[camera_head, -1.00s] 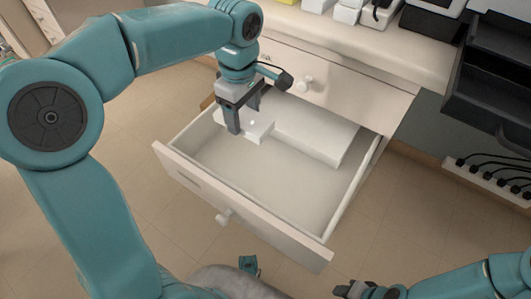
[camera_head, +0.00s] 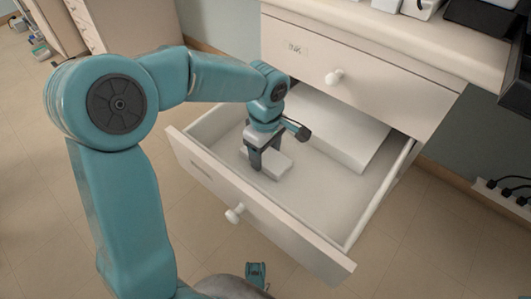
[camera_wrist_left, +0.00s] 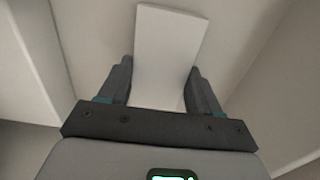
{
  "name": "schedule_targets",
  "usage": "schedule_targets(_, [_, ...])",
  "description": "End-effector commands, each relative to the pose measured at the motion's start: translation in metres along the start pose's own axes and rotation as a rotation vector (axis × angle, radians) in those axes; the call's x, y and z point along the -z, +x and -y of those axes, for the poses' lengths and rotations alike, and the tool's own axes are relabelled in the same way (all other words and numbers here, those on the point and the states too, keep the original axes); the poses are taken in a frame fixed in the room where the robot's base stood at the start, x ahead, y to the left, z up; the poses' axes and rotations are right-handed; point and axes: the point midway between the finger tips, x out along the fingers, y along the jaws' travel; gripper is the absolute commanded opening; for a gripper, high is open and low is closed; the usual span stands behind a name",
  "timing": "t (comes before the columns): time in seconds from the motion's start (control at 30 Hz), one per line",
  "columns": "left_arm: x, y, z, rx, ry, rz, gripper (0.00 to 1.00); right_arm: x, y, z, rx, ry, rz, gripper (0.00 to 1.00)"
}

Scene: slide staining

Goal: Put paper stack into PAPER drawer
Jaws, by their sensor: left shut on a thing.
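The paper stack (camera_head: 281,167) is a small white block, low inside the open lower drawer (camera_head: 296,242). My left gripper (camera_head: 264,163) points down into the drawer and is shut on the stack. In the left wrist view the stack (camera_wrist_left: 168,45) sits between the two dark fingers of the left gripper (camera_wrist_left: 160,72). I cannot tell whether the stack touches the drawer floor. The label on the lower drawer's front is too faint to read.
A larger white block (camera_head: 345,130) lies at the back of the drawer, partly under the shut upper drawer (camera_head: 375,80), whose label looks like INK. The drawer's front right floor is bare. Dark trays and power sockets are at the right.

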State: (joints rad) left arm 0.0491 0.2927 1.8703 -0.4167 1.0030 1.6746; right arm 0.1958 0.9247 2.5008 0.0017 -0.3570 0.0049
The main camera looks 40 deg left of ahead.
Motion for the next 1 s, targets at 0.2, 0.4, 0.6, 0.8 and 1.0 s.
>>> schedule_targets(0.2, [0.000, 0.002, 0.000, 0.000, 0.000, 0.000, 0.29, 0.000, 0.002, -0.001, 0.000, 0.000, 0.000, 0.43])
schedule_targets(0.4, [0.000, 0.002, 0.000, 0.000, 0.000, 0.000, 0.89, 0.000, 0.001, -0.001, 0.000, 0.001, -0.001, 0.43])
schedule_targets(0.6, [0.000, 0.002, 0.000, 0.000, 0.000, 0.000, 0.89, 0.000, 0.001, -0.001, 0.000, 0.001, -0.001, 0.43])
schedule_targets(0.8, [0.000, -0.023, -0.001, -0.003, 0.000, -0.001, 0.89, -0.002, -0.010, 0.005, 0.001, -0.005, 0.005, 0.43])
schedule_targets(1.0, [0.000, -0.072, -0.001, -0.003, 0.001, 0.000, 0.89, -0.007, -0.027, 0.014, 0.002, -0.017, 0.018, 0.43])
